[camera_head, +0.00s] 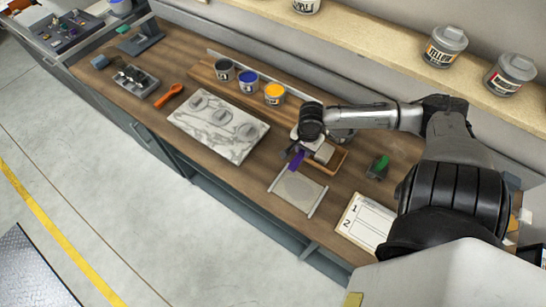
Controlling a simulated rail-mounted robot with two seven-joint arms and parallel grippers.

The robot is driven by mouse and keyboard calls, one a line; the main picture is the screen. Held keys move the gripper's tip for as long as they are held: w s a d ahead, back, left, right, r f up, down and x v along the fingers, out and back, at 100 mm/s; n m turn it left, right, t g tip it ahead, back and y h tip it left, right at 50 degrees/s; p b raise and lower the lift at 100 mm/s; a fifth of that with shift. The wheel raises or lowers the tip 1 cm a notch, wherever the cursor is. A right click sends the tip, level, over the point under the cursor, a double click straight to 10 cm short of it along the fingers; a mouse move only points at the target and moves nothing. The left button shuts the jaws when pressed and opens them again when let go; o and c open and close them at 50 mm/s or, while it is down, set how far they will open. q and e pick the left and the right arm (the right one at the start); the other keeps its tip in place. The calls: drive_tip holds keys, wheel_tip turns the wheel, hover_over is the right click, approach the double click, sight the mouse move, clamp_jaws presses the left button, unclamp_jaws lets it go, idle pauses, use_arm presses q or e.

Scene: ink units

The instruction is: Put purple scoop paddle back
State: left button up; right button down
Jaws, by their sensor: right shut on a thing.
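A purple scoop paddle (293,161) shows below my right gripper (302,149), its purple part hanging down toward the front left. My right gripper is shut on it. The jaws point down over the bench, in front of the can row and at the left end of a small wooden tray (340,162). My wrist hides the upper part of the paddle. Whether the paddle touches the bench is hard to tell. My left gripper is not in view.
Ink cans in black (224,71), blue (248,81) and yellow (274,94) stand behind. A marble slab (195,132) lies left, a grey framed plate (297,191) in front, a numbered sheet (367,220) right. A green-topped item (378,167) stands near. An orange tool (169,96) lies far left.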

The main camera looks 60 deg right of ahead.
drive_tip(key=shift+d, duration=0.35)
drive_tip(key=shift+w+f, duration=0.15)
drive_tip(key=shift+f, duration=0.05)
drive_tip(key=b, duration=0.2)
hover_over(273, 159)
wheel_tip(273, 159, down, 6)
drive_tip(key=shift+f, duration=2.25)
drive_tip(key=shift+d, duration=0.1)
drive_tip(key=c, duration=0.9)
unclamp_jaws()
drive_tip(key=shift+c, duration=0.2)
